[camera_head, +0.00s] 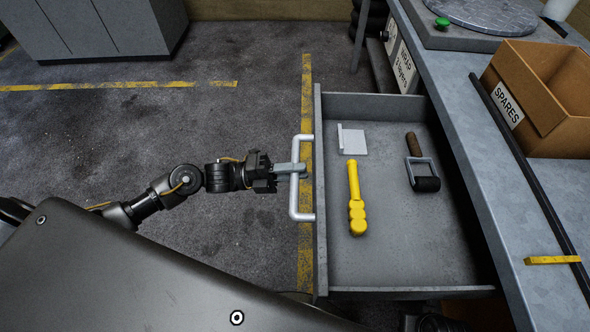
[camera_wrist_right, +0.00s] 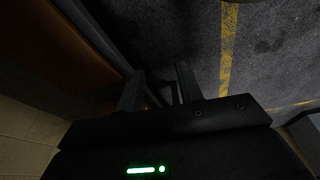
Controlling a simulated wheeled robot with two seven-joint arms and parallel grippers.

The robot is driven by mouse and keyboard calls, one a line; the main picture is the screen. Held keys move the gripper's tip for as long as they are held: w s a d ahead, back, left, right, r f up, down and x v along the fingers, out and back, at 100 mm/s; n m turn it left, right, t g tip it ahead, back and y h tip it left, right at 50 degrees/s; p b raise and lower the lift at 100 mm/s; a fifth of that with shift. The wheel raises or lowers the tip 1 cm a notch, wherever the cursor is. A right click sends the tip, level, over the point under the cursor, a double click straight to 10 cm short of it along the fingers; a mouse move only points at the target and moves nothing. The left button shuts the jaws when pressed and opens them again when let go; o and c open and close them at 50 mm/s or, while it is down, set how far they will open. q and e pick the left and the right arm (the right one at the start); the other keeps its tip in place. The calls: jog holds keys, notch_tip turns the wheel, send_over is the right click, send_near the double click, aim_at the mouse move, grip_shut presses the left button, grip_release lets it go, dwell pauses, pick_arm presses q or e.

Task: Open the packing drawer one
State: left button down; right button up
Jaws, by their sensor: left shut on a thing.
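The grey drawer (camera_head: 400,272) is pulled well out from under the workbench, with its inside in plain view. A pale bar handle (camera_head: 295,205) is fixed on its front, at the left. My left gripper (camera_head: 297,170) comes in from the left and is shut on the handle, towards its upper part. Inside the drawer lie a yellow-handled tool (camera_head: 356,200), a roller with a wooden handle (camera_head: 426,184) and a small white flat piece (camera_head: 352,142), all apart. My right gripper (camera_wrist_right: 158,88) shows in the right wrist view, its fingers apart with nothing visible between them.
The grey workbench (camera_head: 500,195) runs along the right and carries a cardboard SPARES box (camera_head: 535,95), a long dark bar and a yellow piece (camera_head: 552,260). A grey cabinet (camera_head: 90,30) stands at upper left. The floor left of the drawer is clear.

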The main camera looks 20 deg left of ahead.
pick_arm(q)
jog(key=c, duration=1.4)
grip_release()
